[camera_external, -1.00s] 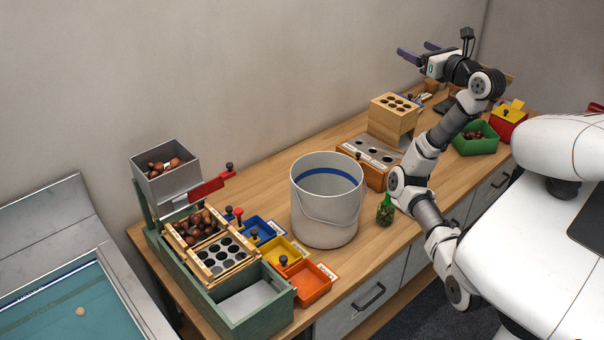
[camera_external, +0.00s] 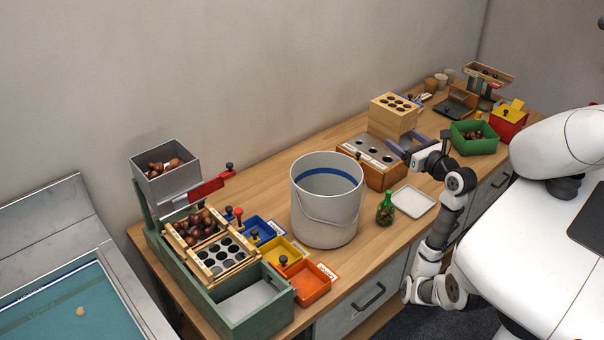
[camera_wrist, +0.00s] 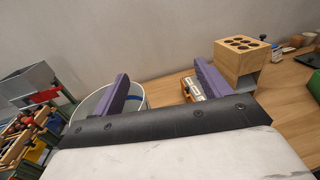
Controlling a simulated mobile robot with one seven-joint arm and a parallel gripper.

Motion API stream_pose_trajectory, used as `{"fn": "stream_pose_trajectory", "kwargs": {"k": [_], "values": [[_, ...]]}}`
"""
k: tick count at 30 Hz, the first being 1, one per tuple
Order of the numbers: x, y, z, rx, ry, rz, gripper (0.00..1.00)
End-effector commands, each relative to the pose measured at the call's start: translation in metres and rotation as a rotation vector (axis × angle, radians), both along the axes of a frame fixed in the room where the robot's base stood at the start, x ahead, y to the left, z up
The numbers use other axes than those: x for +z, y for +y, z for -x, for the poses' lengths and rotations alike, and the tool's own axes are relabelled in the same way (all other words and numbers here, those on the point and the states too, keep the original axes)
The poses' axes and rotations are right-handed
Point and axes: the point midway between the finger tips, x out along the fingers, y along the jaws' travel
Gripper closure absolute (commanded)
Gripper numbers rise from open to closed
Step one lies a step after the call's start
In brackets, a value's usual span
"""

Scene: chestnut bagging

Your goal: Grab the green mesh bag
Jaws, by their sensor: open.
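The green mesh bag (camera_external: 386,212) stands upright on the wooden table near its front edge, right of the white bucket (camera_external: 326,215). It is dark and filled below, with a narrow bright green top. My gripper (camera_external: 407,143) is open with nothing between its purple fingers. It is above and behind the bag, close to the wooden box with holes. The wrist view shows both fingers of my gripper (camera_wrist: 160,75) spread wide, and the bag does not show there.
A white tray (camera_external: 413,201) lies just right of the bag. Behind stand a wooden box with a holed metal top (camera_external: 376,151) and a stacked wooden block (camera_external: 394,117). A green bin (camera_external: 475,147) holds chestnuts at right. Coloured trays stand left of the bucket.

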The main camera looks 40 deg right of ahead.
Motion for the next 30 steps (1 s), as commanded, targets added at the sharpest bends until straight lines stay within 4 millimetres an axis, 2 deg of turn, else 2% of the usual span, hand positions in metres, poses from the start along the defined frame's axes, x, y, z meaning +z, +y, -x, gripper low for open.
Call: {"fn": "stream_pose_trajectory", "kwargs": {"k": [1, 8, 18, 20, 24, 30], "values": [[-0.021, 0.0, 0.0, -0.001, 0.01, -0.007, 0.24], [-0.1, 0.0, 0.0, 0.0, 0.013, -0.009, 0.24], [-0.246, 0.001, 0.001, -0.001, 0.012, -0.013, 0.24], [-0.267, 0.0, 0.001, -0.001, 0.009, -0.012, 0.24], [-0.287, 0.0, -0.002, 0.0, 0.002, -0.003, 0.24], [-0.288, -0.004, -0.023, 0.001, -0.001, 0.0, 0.24]]}}
